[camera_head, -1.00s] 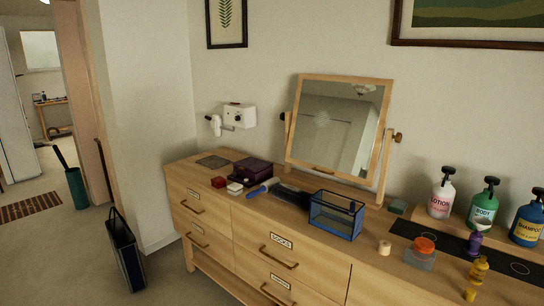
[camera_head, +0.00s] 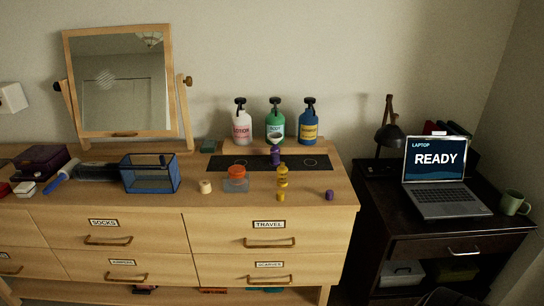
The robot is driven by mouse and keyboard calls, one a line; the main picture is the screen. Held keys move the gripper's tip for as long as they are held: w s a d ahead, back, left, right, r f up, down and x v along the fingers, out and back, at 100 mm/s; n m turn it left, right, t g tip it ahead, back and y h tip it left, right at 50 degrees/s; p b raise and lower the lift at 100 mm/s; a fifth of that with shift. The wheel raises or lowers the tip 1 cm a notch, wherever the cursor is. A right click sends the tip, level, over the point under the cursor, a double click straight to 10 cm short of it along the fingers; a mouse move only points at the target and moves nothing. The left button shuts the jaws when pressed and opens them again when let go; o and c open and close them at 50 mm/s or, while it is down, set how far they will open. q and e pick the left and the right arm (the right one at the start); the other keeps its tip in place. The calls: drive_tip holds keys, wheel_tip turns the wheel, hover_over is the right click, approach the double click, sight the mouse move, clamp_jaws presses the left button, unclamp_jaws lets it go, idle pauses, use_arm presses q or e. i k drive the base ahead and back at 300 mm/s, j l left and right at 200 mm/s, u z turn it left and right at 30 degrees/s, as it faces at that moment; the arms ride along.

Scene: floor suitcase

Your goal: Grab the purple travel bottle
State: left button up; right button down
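A small purple travel bottle (camera_head: 276,155) stands upright on the dark mat (camera_head: 313,163) on the dresser top, in front of the green body pump bottle. A small purple piece (camera_head: 329,195), perhaps a cap, lies apart from it near the dresser's front right edge. A small yellow bottle (camera_head: 282,177) stands just in front of the purple one, with a small yellow piece (camera_head: 281,197) in front of it. Neither of my grippers is in view.
Lotion (camera_head: 242,124), body (camera_head: 275,124) and shampoo (camera_head: 309,124) pump bottles stand behind. An orange-lidded jar (camera_head: 236,180), cream roll (camera_head: 205,187), blue wire basket (camera_head: 150,175) and mirror (camera_head: 120,90) are left. A dark desk (camera_head: 385,205) with laptop (camera_head: 440,180) stands right.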

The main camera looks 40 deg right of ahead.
sight(274, 151)
drive_tip(key=z, duration=1.35)
drive_tip(key=i+j, duration=0.15)
drive_tip(key=j, duration=0.15)
